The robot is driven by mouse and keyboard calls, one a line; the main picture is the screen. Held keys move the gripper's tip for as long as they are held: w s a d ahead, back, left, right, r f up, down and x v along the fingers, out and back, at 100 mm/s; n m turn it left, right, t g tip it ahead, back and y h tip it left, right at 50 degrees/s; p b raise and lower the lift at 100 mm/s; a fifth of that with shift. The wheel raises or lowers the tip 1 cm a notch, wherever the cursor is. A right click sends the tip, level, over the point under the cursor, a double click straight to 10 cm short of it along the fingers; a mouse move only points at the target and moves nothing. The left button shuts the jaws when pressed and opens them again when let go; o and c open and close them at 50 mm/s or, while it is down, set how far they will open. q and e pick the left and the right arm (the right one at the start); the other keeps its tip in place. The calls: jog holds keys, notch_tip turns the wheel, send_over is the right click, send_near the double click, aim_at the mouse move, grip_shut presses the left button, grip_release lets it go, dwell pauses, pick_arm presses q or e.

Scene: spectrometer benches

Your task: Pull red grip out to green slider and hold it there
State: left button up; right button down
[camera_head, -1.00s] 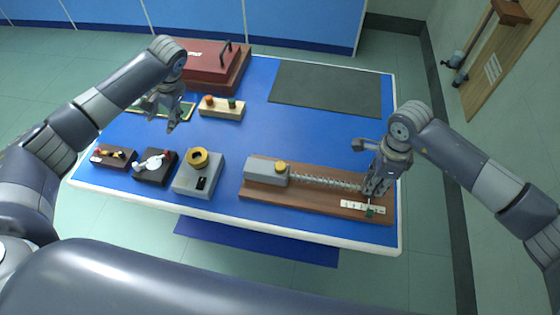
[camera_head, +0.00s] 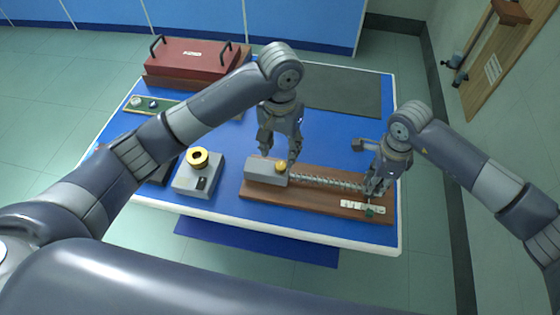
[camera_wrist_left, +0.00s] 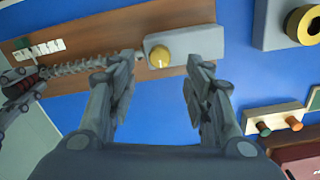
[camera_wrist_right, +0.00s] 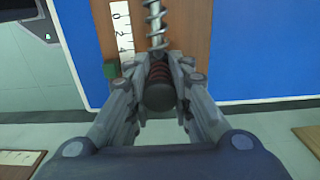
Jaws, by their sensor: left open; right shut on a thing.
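My right gripper (camera_head: 376,186) is shut on the dark red ribbed grip (camera_wrist_right: 159,74) at the end of a coil spring (camera_head: 325,182). The spring is stretched along a brown wooden board (camera_head: 305,200). The green slider (camera_head: 371,210) sits by the white scale strip (camera_head: 352,204); in the right wrist view the slider (camera_wrist_right: 109,69) is beside the gripper, roughly level with the grip. A grey block (camera_head: 262,172) with a yellow knob (camera_head: 281,166) holds the spring's other end. My left gripper (camera_head: 279,150) is open and empty, its tips near the knob, which shows between them in the left wrist view (camera_wrist_left: 160,56).
A grey box with a yellow ring (camera_head: 198,160) stands left of the board. A red case (camera_head: 190,58) is at the back left and a dark mat (camera_head: 345,92) at the back right.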

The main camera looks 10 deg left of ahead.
aim_at(280, 166)
pick_arm(q)
notch_tip(280, 166, down, 6)
jog(key=shift+f, duration=0.2)
jog(key=shift+c, duration=0.2)
jog(key=c, duration=1)
